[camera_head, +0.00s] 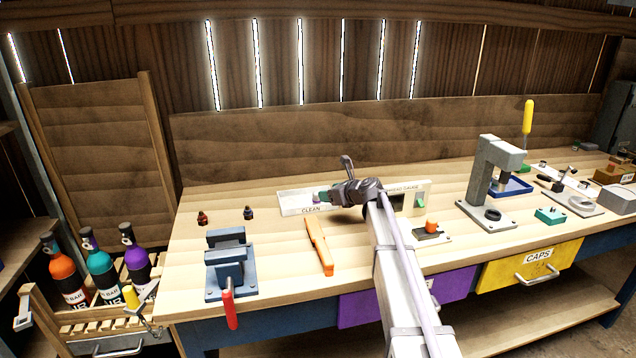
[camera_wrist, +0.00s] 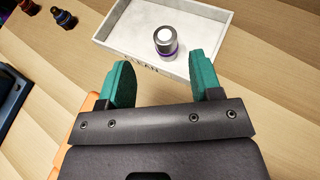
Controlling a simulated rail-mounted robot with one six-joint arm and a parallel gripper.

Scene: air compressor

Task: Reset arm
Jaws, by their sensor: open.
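My gripper (camera_wrist: 160,85) is open and empty in the wrist view, its two green fingers apart. It points toward the white tray marked CLEAN (camera_wrist: 110,35). A small part with a silver top and a purple band (camera_wrist: 165,41) stands upright in that tray, just beyond the fingertips. In the head view my gripper (camera_head: 322,195) is low over the right part of the CLEAN tray (camera_head: 290,209), and my arm hides some of the bench behind it.
An orange tool (camera_head: 319,246) lies left of my arm. A blue vise (camera_head: 230,265) with a red handle stands at the front left. Two small dark fittings (camera_head: 203,218) (camera_head: 248,213) stand behind it. A grey press (camera_head: 490,180) stands to the right. Bare wood lies between vise and orange tool.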

